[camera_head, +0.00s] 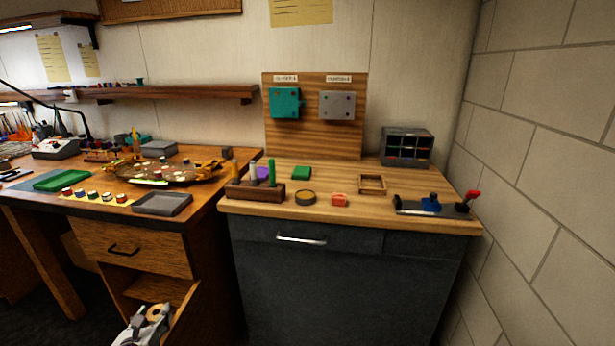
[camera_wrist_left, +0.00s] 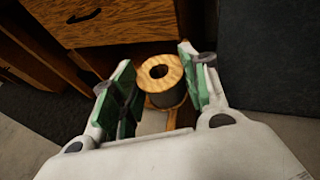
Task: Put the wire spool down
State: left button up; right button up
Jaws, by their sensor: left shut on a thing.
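The wire spool (camera_wrist_left: 160,77) has a pale wooden top with a round hole and a dark winding below. My left gripper (camera_wrist_left: 158,88) is shut on it, with one green-padded finger on either side. In the head view, the spool (camera_head: 156,312) and my left gripper (camera_head: 142,322) are low at the bottom left, in front of the open lower part of the wooden desk. The spool is roughly upright. Its underside is hidden, so I cannot tell whether it touches a surface. My right gripper is in neither view.
The wooden desk (camera_head: 135,240) has a handled drawer, an open compartment (camera_head: 150,288) and a slanted wooden panel (camera_head: 187,312) beside my gripper. A dark cabinet (camera_head: 330,280) stands to the right. Its wooden top (camera_head: 330,212) holds small parts, with some bare room among them.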

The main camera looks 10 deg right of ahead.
pick_arm(q)
jog(key=d, duration=0.7)
notch_tip(320, 180, down, 10)
jog(key=b, duration=0.9)
jog(key=shift+d+r, duration=0.15)
jog(key=shift+r, duration=0.05)
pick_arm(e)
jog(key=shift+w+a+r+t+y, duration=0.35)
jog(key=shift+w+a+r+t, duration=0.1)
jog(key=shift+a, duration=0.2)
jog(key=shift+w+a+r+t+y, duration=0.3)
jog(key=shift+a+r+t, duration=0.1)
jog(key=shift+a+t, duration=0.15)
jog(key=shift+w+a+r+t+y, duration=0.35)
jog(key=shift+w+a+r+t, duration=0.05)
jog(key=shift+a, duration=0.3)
pick_arm(q)
jog(key=shift+f+b, duration=0.3)
jog(key=shift+b, duration=0.25)
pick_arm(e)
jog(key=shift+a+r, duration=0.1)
